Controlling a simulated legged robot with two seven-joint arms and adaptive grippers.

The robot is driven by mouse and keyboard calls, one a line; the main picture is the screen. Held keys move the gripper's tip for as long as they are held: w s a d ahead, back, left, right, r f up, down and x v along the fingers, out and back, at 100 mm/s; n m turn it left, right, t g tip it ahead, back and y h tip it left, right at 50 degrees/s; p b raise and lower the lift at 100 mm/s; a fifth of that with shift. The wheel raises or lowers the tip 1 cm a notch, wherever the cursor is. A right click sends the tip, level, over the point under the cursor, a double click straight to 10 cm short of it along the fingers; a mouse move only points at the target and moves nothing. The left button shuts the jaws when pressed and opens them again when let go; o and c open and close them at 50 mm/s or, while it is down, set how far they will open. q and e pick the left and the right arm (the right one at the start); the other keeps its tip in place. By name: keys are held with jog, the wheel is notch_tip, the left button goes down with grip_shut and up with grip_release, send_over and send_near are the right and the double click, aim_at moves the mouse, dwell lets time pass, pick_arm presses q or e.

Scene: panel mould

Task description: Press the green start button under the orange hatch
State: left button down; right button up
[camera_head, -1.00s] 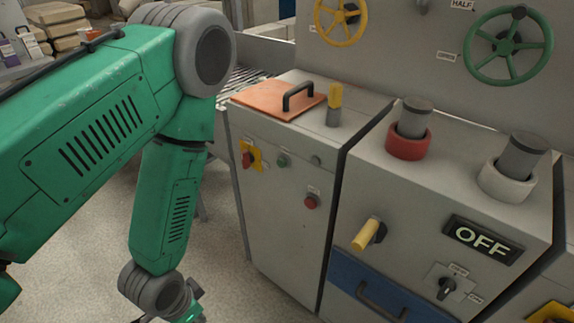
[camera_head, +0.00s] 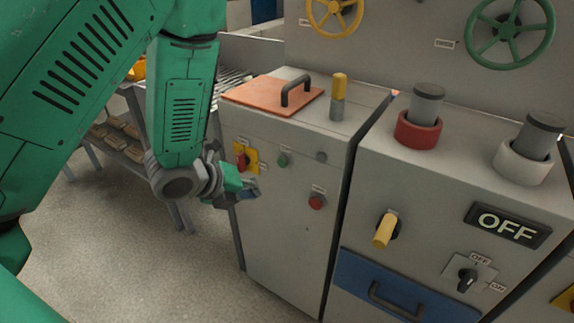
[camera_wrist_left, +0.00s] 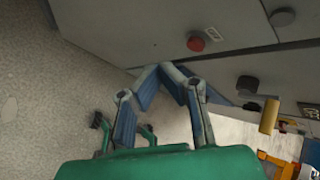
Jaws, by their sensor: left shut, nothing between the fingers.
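The orange hatch (camera_head: 272,95) with its black handle (camera_head: 297,91) lies flat and closed on top of the grey cabinet. Whatever is beneath it is hidden. My left gripper (camera_head: 252,190) is shut and empty, in front of the cabinet's left side, below the hatch and near the red-and-yellow switch (camera_head: 246,160). In the left wrist view its fingertips (camera_wrist_left: 166,66) meet near the cabinet's edge, with nothing between them. A small green button (camera_head: 283,160) is on the cabinet front. My right gripper is not in view.
A red button (camera_head: 316,203) sits on the cabinet front, also in the left wrist view (camera_wrist_left: 196,43). A yellow-topped post (camera_head: 338,95) stands right of the hatch. The machine on the right has a red-ringed cylinder (camera_head: 418,130), a yellow lever (camera_head: 384,231) and an OFF sign (camera_head: 507,224).

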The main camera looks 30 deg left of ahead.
aim_at(283, 162)
pick_arm(q)
jog(key=shift+a+f, duration=0.1)
jog(key=shift+a, duration=0.2)
jog(key=w+p, duration=0.1)
jog(key=w, duration=0.7)
jog(key=shift+w+d, duration=0.4)
jog(key=shift+w, duration=0.1)
dwell(1.1)
jog(key=shift+w+p, duration=0.25)
jog(key=shift+p, duration=0.1)
jog(key=shift+w+d, duration=0.1)
jog(key=shift+w, duration=0.4)
dwell(0.7)
jog(key=shift+s, duration=0.9)
